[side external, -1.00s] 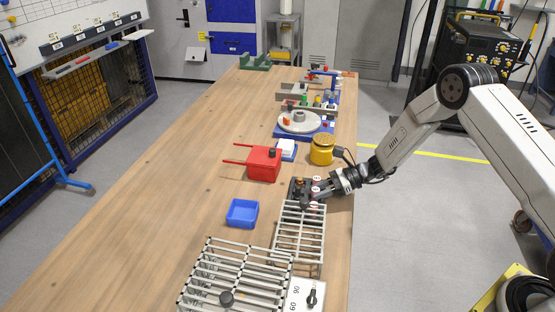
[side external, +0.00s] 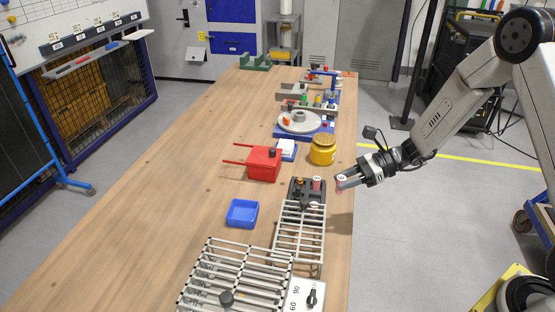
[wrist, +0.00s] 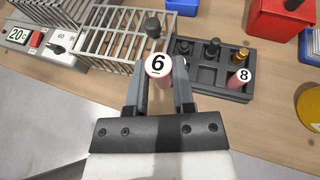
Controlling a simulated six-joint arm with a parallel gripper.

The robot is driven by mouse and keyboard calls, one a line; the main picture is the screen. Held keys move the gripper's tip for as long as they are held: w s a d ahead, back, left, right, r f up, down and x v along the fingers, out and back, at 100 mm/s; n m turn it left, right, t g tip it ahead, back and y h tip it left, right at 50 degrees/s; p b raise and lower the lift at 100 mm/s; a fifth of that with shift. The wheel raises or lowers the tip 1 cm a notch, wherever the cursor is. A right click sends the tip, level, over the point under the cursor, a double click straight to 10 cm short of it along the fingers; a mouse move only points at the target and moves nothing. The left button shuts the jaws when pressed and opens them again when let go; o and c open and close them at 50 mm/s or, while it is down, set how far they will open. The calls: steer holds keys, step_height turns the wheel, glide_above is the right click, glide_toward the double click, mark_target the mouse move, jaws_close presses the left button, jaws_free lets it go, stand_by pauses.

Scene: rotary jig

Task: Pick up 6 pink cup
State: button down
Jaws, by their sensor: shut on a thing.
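The pink cup marked 6 (wrist: 158,70) is between my gripper's fingers (wrist: 160,85) in the wrist view, its numbered white top facing the camera. In the side view, my gripper (side external: 345,183) is shut on this pink cup (side external: 341,180) and holds it above the table's right edge, apart from the black rack (side external: 296,188). Another pink cup, marked 8 (wrist: 242,76), stands in the black rack (wrist: 205,78), with dark pegs and a brass-coloured piece beside it.
Wire racks (side external: 300,232) stand in front of the black rack. A blue tray (side external: 242,213), a red box (side external: 264,163) and a yellow pot (side external: 323,150) stand around it. The left part of the wooden table (side external: 150,200) is clear.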

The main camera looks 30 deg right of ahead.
steer(key=s+r, duration=0.2)
steer(key=s, duration=0.4)
steer(key=shift+d+r, duration=0.15)
steer(key=shift+r, duration=0.15)
